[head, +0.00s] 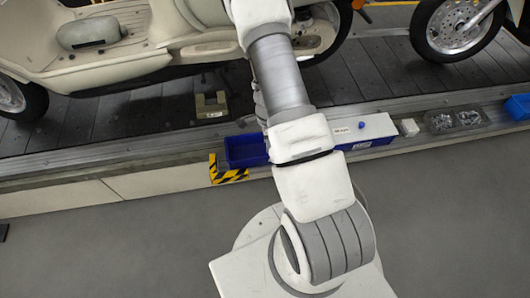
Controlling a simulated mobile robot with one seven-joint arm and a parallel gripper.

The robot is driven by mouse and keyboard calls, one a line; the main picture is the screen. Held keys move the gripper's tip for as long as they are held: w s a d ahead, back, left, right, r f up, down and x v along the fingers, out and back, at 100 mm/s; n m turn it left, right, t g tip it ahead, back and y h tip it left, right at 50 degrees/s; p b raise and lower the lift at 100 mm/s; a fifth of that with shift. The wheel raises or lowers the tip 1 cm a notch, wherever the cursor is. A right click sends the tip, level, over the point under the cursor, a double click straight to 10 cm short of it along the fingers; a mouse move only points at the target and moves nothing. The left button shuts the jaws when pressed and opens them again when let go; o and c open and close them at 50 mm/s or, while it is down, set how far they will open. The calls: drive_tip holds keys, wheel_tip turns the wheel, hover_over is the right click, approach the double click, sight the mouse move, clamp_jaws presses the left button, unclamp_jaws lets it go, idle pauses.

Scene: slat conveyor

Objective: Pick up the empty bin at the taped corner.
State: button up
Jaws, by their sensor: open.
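The blue bin (245,151) stands on the ledge along the conveyor's near side, left of my arm. Its visible inside looks empty, and its right end is hidden behind my arm. Yellow-and-black tape (229,173) marks the corner at its front left. My gripper (259,104) is mostly hidden behind my arm; only a narrow grey part shows at the arm's left edge, above the bin in the picture. It is open, and its fingertips cannot be made out clearly. I cannot tell its height above the bin.
Right of my arm, the ledge holds a white box (366,131), a small white block (408,127), trays of small parts (440,122) and another blue bin (517,107). The near floor is clear.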

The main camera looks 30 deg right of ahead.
drive_tip(key=f+b, duration=0.1)
drive_tip(key=f, duration=0.3)
drive_tip(key=f+b, duration=0.1)
drive_tip(key=f, duration=0.2)
drive_tip(key=f+b, duration=0.2)
drive_tip(key=f, duration=0.2)
drive_tip(key=shift+w+d+f, duration=0.15)
drive_tip(key=shift+w+f, duration=0.1)
drive_tip(key=shift+f, duration=0.05)
clamp_jaws()
idle(1.0)
